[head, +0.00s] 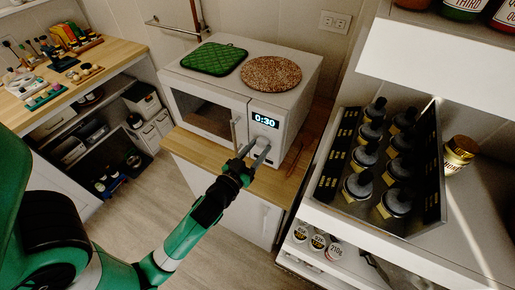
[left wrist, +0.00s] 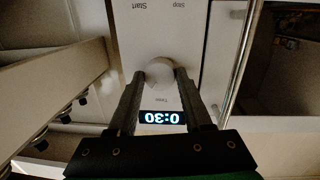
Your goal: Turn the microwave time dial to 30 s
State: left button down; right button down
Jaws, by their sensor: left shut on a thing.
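The white microwave (head: 287,103) stands on a wooden counter, its door on the left and its control panel on the right. Its display (head: 265,121) reads 0:30. The display also shows upside down in the left wrist view (left wrist: 162,117). The round pale time dial (left wrist: 159,72) sits on the panel, with Start and Stop labels beyond it. My left gripper (head: 254,153) is at the panel below the display. In the left wrist view its two fingers (left wrist: 158,80) lie on either side of the dial, shut on it. My right gripper is not in view.
A green quilted pad (head: 215,59) and a round speckled mat (head: 271,75) lie on top of the microwave. The vertical door handle (head: 234,134) is close beside my left gripper. A tray (head: 330,182) of dark-topped jars stands on the shelf at right.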

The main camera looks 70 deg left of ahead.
pick_arm(q)
jog(key=shift+c, duration=1.6)
grip_release()
jog(key=b+v, duration=0.2)
jog(key=v, duration=0.9)
jog(key=shift+s+d, duration=0.2)
jog(key=shift+s, duration=0.05)
jog(key=shift+r, duration=0.1)
